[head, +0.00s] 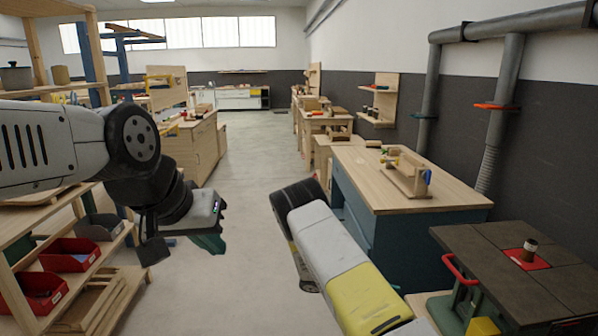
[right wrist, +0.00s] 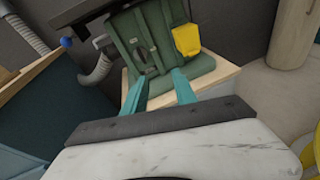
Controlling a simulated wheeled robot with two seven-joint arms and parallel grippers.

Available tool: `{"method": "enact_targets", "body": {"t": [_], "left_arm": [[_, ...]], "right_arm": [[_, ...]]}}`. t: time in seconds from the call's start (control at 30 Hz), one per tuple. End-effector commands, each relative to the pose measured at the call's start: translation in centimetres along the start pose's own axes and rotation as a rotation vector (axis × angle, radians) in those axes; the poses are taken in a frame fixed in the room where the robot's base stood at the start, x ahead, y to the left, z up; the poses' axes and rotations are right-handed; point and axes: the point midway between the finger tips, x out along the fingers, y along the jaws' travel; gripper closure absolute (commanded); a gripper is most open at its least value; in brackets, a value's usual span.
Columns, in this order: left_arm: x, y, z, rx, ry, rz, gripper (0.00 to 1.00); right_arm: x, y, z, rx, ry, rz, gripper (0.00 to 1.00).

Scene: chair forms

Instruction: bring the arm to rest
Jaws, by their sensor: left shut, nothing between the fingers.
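My left gripper (head: 210,242) hangs at the end of the left arm in the head view, over the aisle floor beside the left shelf. Its teal fingers are together and nothing shows between them. My right arm reaches in from the bottom of the head view, and its gripper is hidden there. In the right wrist view my right gripper (right wrist: 158,88) has two teal fingers standing apart with nothing held between them. Beyond them is a green machine base (right wrist: 145,45) with a yellow part (right wrist: 187,40).
A wooden shelf with red bins (head: 70,254) stands close at the left. A teal-sided workbench (head: 385,240) and a dark-topped machine table (head: 545,270) stand at the right. The aisle floor (head: 250,170) ahead is clear.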

Motion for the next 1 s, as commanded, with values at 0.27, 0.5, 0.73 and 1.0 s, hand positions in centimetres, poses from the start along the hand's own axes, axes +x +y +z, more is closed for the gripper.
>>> {"method": "enact_targets", "body": {"t": [0.27, 0.5, 0.73, 1.0], "left_arm": [[0.0, 0.0, 0.0, 0.000, 0.000, 0.000, 1.00], [0.0, 0.0, 0.0, 0.000, 0.000, 0.000, 1.00], [0.0, 0.0, 0.0, 0.000, 0.000, 0.000, 1.00], [0.0, 0.0, 0.0, 0.000, 0.000, 0.000, 1.00]], "right_arm": [[-1.9, -1.6, 5.8, 0.201, 0.249, -0.208, 0.66], [-5.1, -4.1, 12.1, 0.425, 0.528, -0.412, 0.66], [-8.5, -6.9, 18.3, 0.635, 0.790, -0.570, 0.66], [-12.5, -10.9, 25.6, 0.878, 1.087, -0.711, 0.66]]}}
